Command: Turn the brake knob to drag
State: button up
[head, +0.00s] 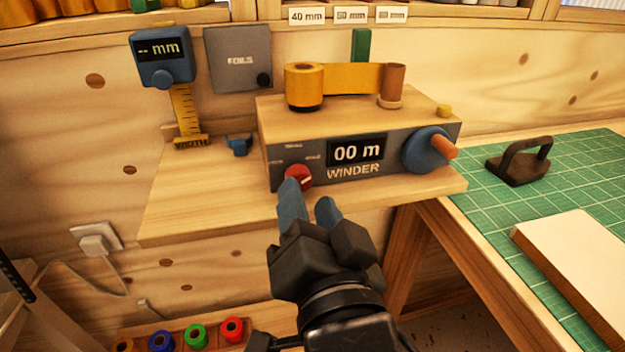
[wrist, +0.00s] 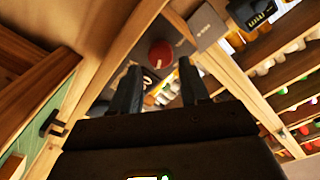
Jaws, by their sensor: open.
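The brake knob (head: 299,178) is a red dial on the lower left front of the grey winder (head: 392,166). Small labels sit around it, too small to read surely. A pale mark shows on the knob, pointing roughly right. My gripper (head: 308,195) is open, its blue fingers just in front of and below the knob; the left fingertip overlaps the knob's lower edge in the head view. In the wrist view the red knob (wrist: 160,53) lies between and beyond the fingertips (wrist: 159,68) of the open, empty gripper. I cannot tell whether a finger touches it.
The winder carries a gold foil roll (head: 304,84) on top and a blue crank (head: 426,150) with an orange handle at right. A blue gauge (head: 162,56) stands at left. A green cutting mat (head: 590,160) with a dark handled block (head: 519,160) lies at right.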

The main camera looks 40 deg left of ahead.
aim_at(301, 182)
jog(key=shift+x, duration=2.15)
jog(key=shift+c, duration=0.2)
jog(key=c, duration=0.7)
jog(key=shift+n, duration=0.3)
jog(key=n, duration=0.5)
jog(key=shift+n+p, duration=0.3)
jog(key=shift+p, duration=0.05)
jog(key=n, duration=0.5)
jog(key=shift+s+n+b, duration=0.15)
jog(key=shift+n+b, duration=0.2)
jog(key=shift+n, duration=0.05)
jog(key=shift+y, duration=0.3)
